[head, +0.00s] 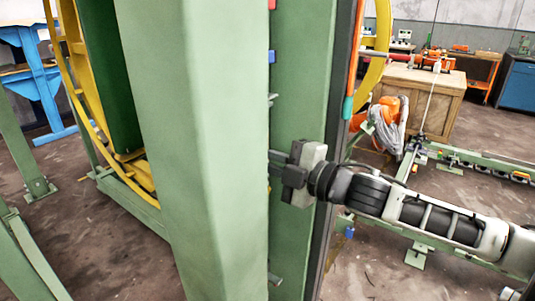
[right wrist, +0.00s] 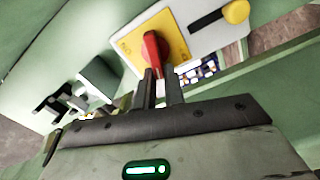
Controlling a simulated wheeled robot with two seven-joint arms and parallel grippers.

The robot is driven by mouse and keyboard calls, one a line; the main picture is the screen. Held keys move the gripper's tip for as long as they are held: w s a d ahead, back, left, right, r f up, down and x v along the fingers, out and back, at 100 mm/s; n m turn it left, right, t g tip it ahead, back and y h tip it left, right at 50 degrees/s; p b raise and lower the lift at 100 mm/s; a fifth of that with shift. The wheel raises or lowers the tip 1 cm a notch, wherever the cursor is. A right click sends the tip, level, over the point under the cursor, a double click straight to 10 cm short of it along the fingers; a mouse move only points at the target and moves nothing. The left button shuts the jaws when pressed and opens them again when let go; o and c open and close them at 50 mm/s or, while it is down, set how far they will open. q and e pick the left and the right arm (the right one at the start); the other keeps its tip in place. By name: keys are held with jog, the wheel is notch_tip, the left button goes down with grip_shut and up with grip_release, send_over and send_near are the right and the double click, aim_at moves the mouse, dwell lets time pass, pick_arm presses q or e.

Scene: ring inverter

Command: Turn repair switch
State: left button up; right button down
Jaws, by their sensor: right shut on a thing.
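In the right wrist view a red switch handle (right wrist: 153,52) stands on a yellow plate (right wrist: 173,36), fixed to a pale panel on green metalwork. The two fingers of my right gripper (right wrist: 160,88) are closed on the lower end of the red handle. In the head view my right gripper (head: 280,172) reaches in from the right to the edge of a green post. The fingertips and the switch are hidden behind the post there. My left gripper is in neither view.
A yellow-knobbed lever (right wrist: 235,11) sits beside the switch. A wide green post (head: 195,150) blocks much of the head view. A yellow ring (head: 75,60) curves at the left. A wooden crate (head: 440,100) and orange equipment stand at the right.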

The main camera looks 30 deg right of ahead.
jog(key=n, duration=0.3)
jog(key=shift+w+d+f, duration=0.15)
jog(key=shift+d+f, duration=0.1)
jog(key=shift+f, duration=0.15)
jog(key=shift+r+n, duration=0.15)
jog(key=shift+n, duration=0.15)
jog(key=c, duration=1.6)
grip_release()
jog(key=shift+d, duration=0.1)
jog(key=shift+c, duration=0.2)
jog(key=shift+o, duration=0.8)
jog(key=shift+w, duration=0.1)
jog(key=shift+s, duration=0.2)
